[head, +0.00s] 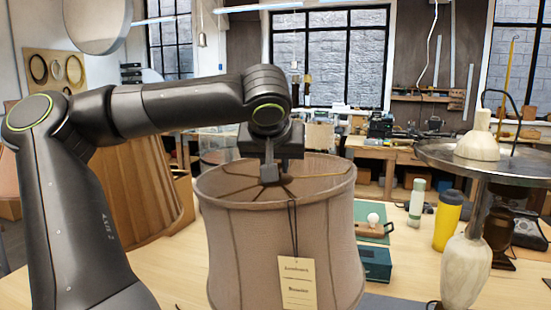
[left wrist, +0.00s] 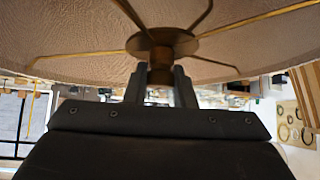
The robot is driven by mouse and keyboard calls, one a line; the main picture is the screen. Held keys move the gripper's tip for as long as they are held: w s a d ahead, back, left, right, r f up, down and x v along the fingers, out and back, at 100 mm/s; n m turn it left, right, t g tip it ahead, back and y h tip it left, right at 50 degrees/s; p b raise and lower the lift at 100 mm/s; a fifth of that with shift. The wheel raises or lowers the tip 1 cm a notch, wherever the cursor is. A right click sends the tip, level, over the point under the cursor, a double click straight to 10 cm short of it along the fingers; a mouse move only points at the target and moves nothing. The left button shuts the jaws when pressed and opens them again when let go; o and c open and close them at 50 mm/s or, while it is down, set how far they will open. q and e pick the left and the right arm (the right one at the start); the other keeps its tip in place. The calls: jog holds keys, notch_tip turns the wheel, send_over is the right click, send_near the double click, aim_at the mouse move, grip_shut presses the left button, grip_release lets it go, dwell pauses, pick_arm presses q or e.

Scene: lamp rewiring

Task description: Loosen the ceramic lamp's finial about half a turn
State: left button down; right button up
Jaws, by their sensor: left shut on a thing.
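My left gripper (head: 268,176) points straight down at the centre of the shade's top, where the spokes meet. In the left wrist view my left gripper (left wrist: 160,72) is shut on the small brass finial (left wrist: 161,57) at the spokes' round hub (left wrist: 170,38). The fingers hide part of the finial. My right gripper is not in view.
At right stands a pale stone-like lamp (head: 466,270) under a wide dark metal disc (head: 440,155). A yellow tumbler (head: 447,222), a pale green bottle (head: 416,203) and a teal box (head: 376,262) stand between the lamps. A large brown pleated shade (head: 130,190) is behind my left arm.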

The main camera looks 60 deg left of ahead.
pick_arm(q)
jog(key=c, duration=1.2)
grip_release()
jog(key=shift+s+d+r, duration=0.25)
jog(key=shift+r, duration=0.25)
jog(key=p+v, duration=0.9)
jog(key=v, duration=0.7)
jog(key=shift+p, duration=0.35)
jog(key=shift+d, duration=0.1)
